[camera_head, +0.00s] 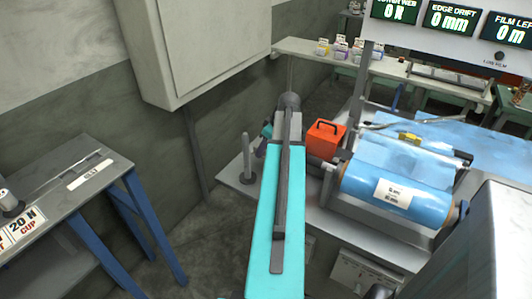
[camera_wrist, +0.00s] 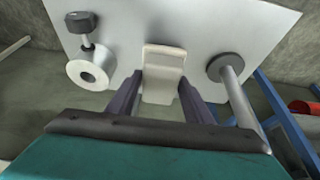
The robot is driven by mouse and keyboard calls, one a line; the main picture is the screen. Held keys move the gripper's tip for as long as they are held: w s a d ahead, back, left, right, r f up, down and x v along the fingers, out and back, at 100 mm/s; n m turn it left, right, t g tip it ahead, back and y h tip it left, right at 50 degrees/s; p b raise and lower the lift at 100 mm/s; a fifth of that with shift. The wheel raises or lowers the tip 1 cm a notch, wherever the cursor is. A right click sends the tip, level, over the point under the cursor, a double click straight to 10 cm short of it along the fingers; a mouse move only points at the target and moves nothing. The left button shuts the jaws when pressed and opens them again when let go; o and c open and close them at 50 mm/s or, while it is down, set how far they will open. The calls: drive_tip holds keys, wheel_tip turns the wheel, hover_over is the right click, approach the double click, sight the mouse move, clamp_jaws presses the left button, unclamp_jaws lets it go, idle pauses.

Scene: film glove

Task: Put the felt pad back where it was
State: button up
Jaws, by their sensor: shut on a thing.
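A beige pad-like piece (camera_wrist: 164,62), which I take to be the felt pad, shows in the wrist view between the two dark purple fingers of my gripper (camera_wrist: 163,88). My gripper is shut on it. The piece is over the pale bench top (camera_wrist: 130,30); I cannot tell whether it touches the bench. In the head view my turquoise arm hides most of the gripper, and the pad does not show there.
A post on a dark round base (camera_wrist: 226,67) stands to the right of the pad; a white roll (camera_wrist: 88,74) and a dark knob (camera_wrist: 82,22) are to the left. An orange box (camera_head: 325,138) and a blue film roll (camera_head: 398,188) are on the right in the head view.

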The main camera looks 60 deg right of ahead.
drive_tip(key=shift+f+p, duration=0.3)
drive_tip(key=shift+f, duration=1.25)
drive_tip(key=shift+f, duration=0.15)
drive_tip(key=o, duration=1)
drive_tip(key=b+v, duration=0.1)
drive_tip(key=v, duration=1.1)
